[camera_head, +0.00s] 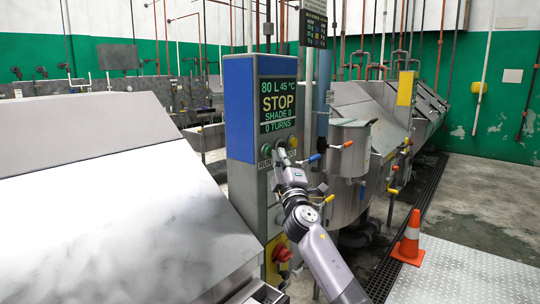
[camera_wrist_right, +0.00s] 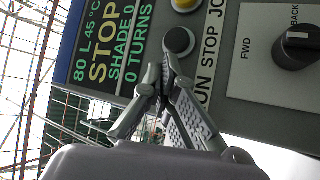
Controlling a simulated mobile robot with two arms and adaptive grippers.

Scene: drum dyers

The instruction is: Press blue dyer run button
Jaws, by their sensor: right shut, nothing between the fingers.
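The blue-topped dyer control panel (camera_head: 240,105) stands upright in the middle of the head view. Its display (camera_head: 278,104) reads 80 L, 45 °C, STOP, SHADE 0, 0 TURNS. A green button (camera_head: 266,150) shows at the left of the row below, above the partly covered RUN label. My right gripper (camera_head: 281,158) is shut and empty in front of this row. In the right wrist view, its fingertips (camera_wrist_right: 166,66) are beside a dark button (camera_wrist_right: 179,40) near the STOP label. The fingers hide the RUN button area there. Contact cannot be told. My left gripper is out of view.
A selector knob (camera_wrist_right: 297,47) marked FWD and BACK is on the panel. A red button on a yellow box (camera_head: 281,254) sits lower down. A steel vat (camera_head: 349,150) with coloured valve handles stands right of the panel. An orange cone (camera_head: 411,240) stands on the floor at right.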

